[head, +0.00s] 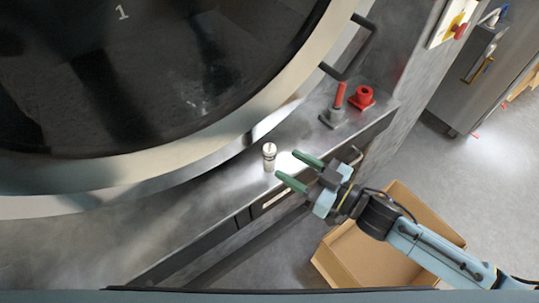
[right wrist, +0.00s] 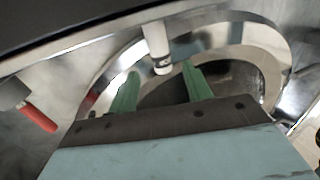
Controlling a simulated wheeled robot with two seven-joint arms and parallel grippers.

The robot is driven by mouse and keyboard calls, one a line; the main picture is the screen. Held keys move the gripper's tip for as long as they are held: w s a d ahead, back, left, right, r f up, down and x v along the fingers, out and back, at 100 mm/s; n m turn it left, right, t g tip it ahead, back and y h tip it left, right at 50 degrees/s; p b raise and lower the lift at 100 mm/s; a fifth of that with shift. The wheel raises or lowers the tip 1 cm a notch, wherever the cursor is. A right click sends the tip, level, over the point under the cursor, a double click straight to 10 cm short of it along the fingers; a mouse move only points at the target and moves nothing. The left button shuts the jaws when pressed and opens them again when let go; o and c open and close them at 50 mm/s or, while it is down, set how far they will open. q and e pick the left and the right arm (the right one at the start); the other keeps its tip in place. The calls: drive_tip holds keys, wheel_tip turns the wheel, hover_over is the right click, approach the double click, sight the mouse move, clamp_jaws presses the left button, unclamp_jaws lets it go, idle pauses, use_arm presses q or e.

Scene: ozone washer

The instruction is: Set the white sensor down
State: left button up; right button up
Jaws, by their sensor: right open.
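The white sensor (head: 269,156) is a small pale cylinder standing upright on the metal ledge (head: 190,222) below the big round door. My right gripper (head: 292,169) is open, with its green fingers just to the right of the sensor and apart from it in the head view. In the right wrist view the sensor (right wrist: 158,48) shows ahead of the gap between the two green fingertips (right wrist: 160,82), with nothing held between them. My left gripper is not in view.
A grey fitting with a red handle (head: 338,100) and a red round part (head: 361,97) stand on the ledge to the right. A black door handle (head: 350,55) juts above them. An open cardboard box (head: 350,262) sits on the floor below my right arm.

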sight(275, 155)
drive_tip(key=x, duration=0.6)
drive_tip(key=shift+w+a+r, duration=0.15)
drive_tip(key=shift+a+r, duration=0.15)
drive_tip(key=shift+a, duration=0.05)
clamp_jaws()
wheel_tip(275, 155, up, 9)
drive_tip(key=p, duration=0.2)
drive_tip(key=shift+r+p, duration=0.2)
drive_tip(key=shift+p, duration=0.1)
drive_tip(key=shift+r, duration=0.65)
drive_tip(key=w+d+r+m+t+h, duration=0.2)
drive_tip(key=d+r+m+t+h, duration=0.25)
drive_tip(key=d+m+h, duration=0.2)
drive_tip(key=s+d+f+m+t+h, duration=0.1)
drive_tip(key=d+f+m+h, duration=0.1)
drive_tip(key=d+h, duration=0.2)
drive_tip(key=s+d+f+m+t+h, duration=0.1)
drive_tip(key=d+h, duration=0.3)
drive_tip(key=d, duration=0.6)
drive_tip(key=shift+f+m+t, duration=0.4)
drive_tip(key=shift+m+t, duration=0.05)
drive_tip(key=shift+m, duration=0.2)
